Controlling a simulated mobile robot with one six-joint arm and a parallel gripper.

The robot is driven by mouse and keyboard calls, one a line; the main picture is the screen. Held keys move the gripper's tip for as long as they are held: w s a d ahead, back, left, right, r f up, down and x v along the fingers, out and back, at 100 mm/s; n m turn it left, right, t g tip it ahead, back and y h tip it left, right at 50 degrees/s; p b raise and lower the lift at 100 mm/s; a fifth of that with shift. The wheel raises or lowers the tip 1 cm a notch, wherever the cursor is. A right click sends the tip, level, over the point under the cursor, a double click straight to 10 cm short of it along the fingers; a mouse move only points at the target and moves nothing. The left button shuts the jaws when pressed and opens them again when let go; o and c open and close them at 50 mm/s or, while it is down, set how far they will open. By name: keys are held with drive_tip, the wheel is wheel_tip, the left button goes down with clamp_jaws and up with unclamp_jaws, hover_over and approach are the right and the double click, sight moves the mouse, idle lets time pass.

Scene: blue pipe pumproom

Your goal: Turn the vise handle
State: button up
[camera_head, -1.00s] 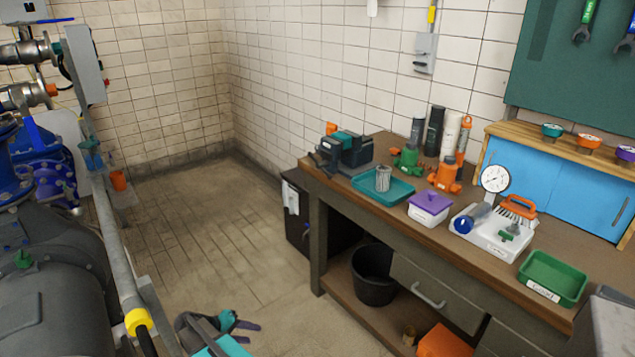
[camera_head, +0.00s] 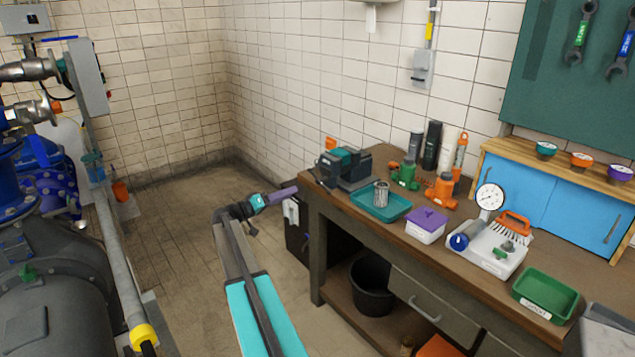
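The vise (camera_head: 352,168) is dark grey with a teal part. No held object shows.
The workbench (camera_head: 418,262) carries a teal tray (camera_head: 388,212) with a metal cup, green and orange jacks, a purple-lidded box (camera_head: 426,224), a dial gauge and a green bin (camera_head: 545,294). A pipe rail (camera_head: 118,270) runs at left. Floor between is clear.

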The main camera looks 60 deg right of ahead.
sight(317, 183)
drive_tip(key=shift+d, duration=0.1)
drive_tip(key=p+x, duration=0.5)
drive_tip(key=x, duration=0.8)
drive_tip(key=shift+d+f, duration=0.15)
drive_tip(key=shift+d, duration=0.1)
